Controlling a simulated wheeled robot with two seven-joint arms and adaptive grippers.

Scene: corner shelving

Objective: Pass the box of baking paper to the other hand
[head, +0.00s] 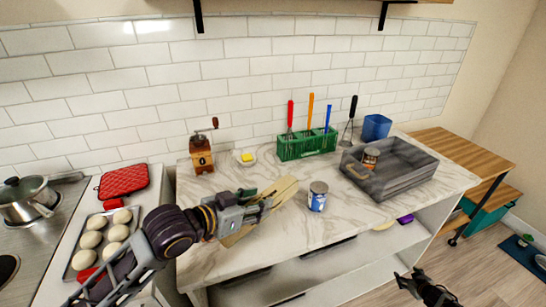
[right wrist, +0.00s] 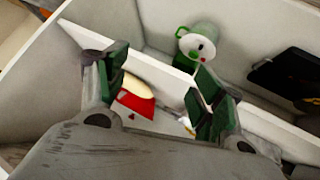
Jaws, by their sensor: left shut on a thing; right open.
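The box of baking paper appears to be the long tan thing (head: 284,193) in the middle of the head view, over the marble counter. My left gripper (head: 265,203) is shut on it, and its fingers cover part of the middle. The box is tilted, one end up to the right, the other down to the left. My right gripper (head: 410,281) is low at the right, in front of the counter, apart from the box. In the right wrist view its green-padded fingers (right wrist: 160,92) are spread with nothing held between them. The box does not show in that view.
A can (head: 317,197) stands just right of the box. A grey crate (head: 412,174) holding a jar, a green rack (head: 306,146) of utensils and a coffee grinder (head: 201,154) stand on the counter. A green-and-white mug (right wrist: 196,43) sits on shelving beyond my right fingers.

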